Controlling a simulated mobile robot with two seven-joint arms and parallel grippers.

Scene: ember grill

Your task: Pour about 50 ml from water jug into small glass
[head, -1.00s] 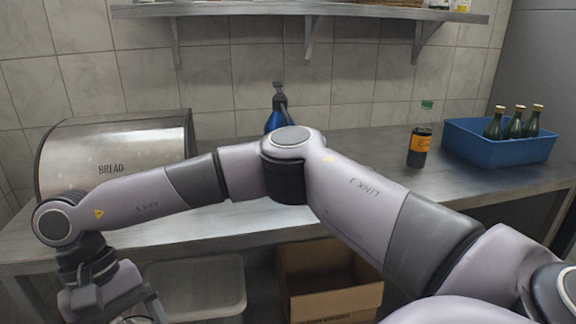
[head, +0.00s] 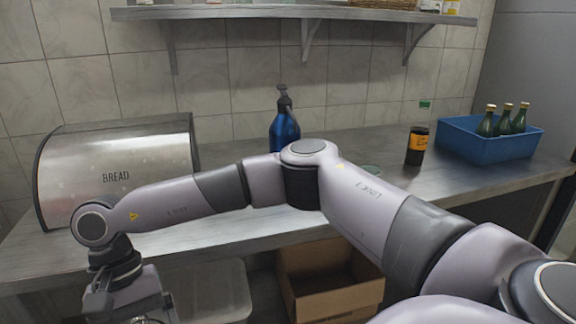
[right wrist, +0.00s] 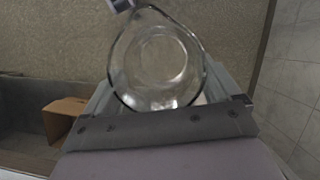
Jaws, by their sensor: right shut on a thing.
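A clear glass jug (right wrist: 161,58) fills the middle of the right wrist view, seen from above into its round mouth. My right gripper (right wrist: 168,108) is shut on it, with the grip partly hidden by the gripper's own body. I cannot tell how much water is in it. In the head view my right arm reaches across to the lower left, and its gripper (head: 135,304) is in front of the counter's edge, cut off by the frame bottom. The small glass is not seen. My left gripper is not in view.
The steel counter (head: 225,234) carries a bread box (head: 120,175), a blue pump bottle (head: 285,132), a dark jar (head: 417,146) and a blue crate (head: 488,148) with green bottles. A cardboard box (head: 335,296) and a pale bin (head: 215,292) stand below. A shelf (head: 300,13) hangs above.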

